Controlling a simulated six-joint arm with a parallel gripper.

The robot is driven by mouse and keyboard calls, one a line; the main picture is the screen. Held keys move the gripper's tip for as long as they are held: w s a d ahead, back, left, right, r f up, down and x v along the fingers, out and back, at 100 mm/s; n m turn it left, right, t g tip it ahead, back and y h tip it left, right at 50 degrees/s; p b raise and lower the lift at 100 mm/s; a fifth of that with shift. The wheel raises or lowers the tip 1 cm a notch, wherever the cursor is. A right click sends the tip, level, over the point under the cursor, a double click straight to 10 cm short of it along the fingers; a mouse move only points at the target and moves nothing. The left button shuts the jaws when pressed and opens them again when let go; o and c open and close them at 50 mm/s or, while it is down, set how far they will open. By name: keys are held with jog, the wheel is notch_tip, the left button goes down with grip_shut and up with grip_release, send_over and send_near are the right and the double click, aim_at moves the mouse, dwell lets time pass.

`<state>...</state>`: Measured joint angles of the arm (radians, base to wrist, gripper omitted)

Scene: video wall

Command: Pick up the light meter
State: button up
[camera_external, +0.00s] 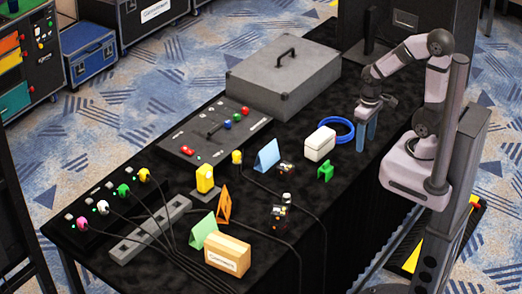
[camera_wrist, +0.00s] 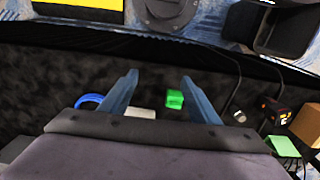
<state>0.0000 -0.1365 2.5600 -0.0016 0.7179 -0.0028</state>
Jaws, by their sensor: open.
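Two small dark devices stand on the black table. One (camera_external: 281,212) has a pale rounded top and a yellow mark, so it looks most like the light meter. The other (camera_external: 287,169) is lower and sits beside the blue folded card; I cannot tell for sure which is the meter. A dark device with an orange mark (camera_wrist: 273,109) shows at the right in the wrist view. My gripper (camera_external: 366,128) has blue fingers pointing down, empty, near the blue cable coil at the table's right side. Its open fingers also show in the wrist view (camera_wrist: 159,80).
A white box (camera_external: 318,144), a blue cable coil (camera_external: 339,130) and a green block (camera_external: 325,172) lie near my gripper. A cardboard box (camera_external: 228,254), folded cards and several cables crowd the front. A large grey case (camera_external: 270,85) stands behind.

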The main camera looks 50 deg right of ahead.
aim_at(208, 170)
jog(key=shift+o, duration=1.2)
jog(key=w+a+f+n+t+h+b, duration=0.2)
jog(key=w+a+f+n+t+b, duration=0.15)
jog(key=w+n, duration=0.65)
jog(key=w+a+f+n+t+h+b, duration=0.25)
jog(key=w+a+n+b, duration=0.2)
jog(key=w+n, duration=0.65)
jog(key=w+a+n+t+y+b, duration=0.25)
jog(key=w+a+n, duration=0.2)
jog(key=a, duration=0.55)
jog(key=w+a+n+t+y+b, duration=0.1)
jog(key=w+a+n+t, duration=0.2)
jog(key=a+n, duration=0.45)
jog(key=w+a+n+t+y+b, duration=0.1)
jog(key=w+a+n+t+b, duration=0.2)
jog(key=a, duration=0.9)
jog(key=shift+g, duration=0.45)
jog(key=shift+r+p+x, duration=0.15)
jog(key=shift+p+x, duration=0.65)
jog(key=shift+x, duration=1.2)
jog(key=shift+r+p+x, duration=0.1)
jog(key=shift+p+x, duration=0.7)
jog(key=shift+x, duration=1.25)
